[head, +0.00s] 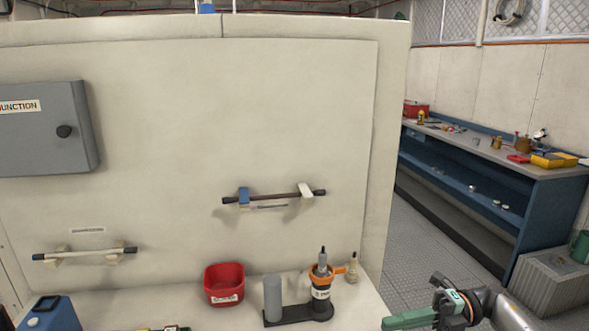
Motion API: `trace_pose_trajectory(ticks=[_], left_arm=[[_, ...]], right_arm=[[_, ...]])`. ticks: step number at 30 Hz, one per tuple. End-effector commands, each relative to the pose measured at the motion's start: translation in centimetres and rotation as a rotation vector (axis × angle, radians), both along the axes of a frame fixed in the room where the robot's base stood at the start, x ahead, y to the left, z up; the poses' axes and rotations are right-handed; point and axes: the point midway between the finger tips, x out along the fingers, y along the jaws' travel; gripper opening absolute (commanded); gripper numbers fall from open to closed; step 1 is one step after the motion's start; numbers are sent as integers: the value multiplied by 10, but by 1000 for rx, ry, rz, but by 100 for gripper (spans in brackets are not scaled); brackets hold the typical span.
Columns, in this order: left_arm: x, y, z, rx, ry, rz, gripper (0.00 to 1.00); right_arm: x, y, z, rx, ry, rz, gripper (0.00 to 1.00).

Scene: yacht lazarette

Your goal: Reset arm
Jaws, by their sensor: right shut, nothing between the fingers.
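My right gripper (395,322) is at the bottom edge, right of centre, with its arm coming in from the lower right. It is shut and holds nothing. It is in front of the pale counter's right end, apart from the things on it. My left gripper does not show clearly in the head view.
On the counter are a red bin (225,285), a grey cylinder (272,298), an orange-collared black device (321,290) and a blue box (48,315). Two bars are mounted on the wall beside a grey junction box (45,130). A blue workbench (480,190) stands right; floor between is clear.

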Motion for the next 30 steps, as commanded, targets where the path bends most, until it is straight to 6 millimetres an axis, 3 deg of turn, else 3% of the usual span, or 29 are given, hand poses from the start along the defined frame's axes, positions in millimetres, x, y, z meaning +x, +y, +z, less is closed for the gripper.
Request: trace_pose_trajectory(ticks=[3,9,12,24,25,30], left_arm=[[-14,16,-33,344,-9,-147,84],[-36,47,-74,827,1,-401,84],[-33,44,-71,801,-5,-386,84],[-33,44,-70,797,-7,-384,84],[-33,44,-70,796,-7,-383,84],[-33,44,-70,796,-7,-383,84]], right_arm=[[0,0,0,0,0,0,0],[0,-1,0,-2,1,-2,0],[2,-51,-2,-71,0,-81,0],[-19,-205,16,-293,1,-332,0],[-15,-193,4,-272,12,-342,0],[0,-173,-23,-210,48,-482,0]])
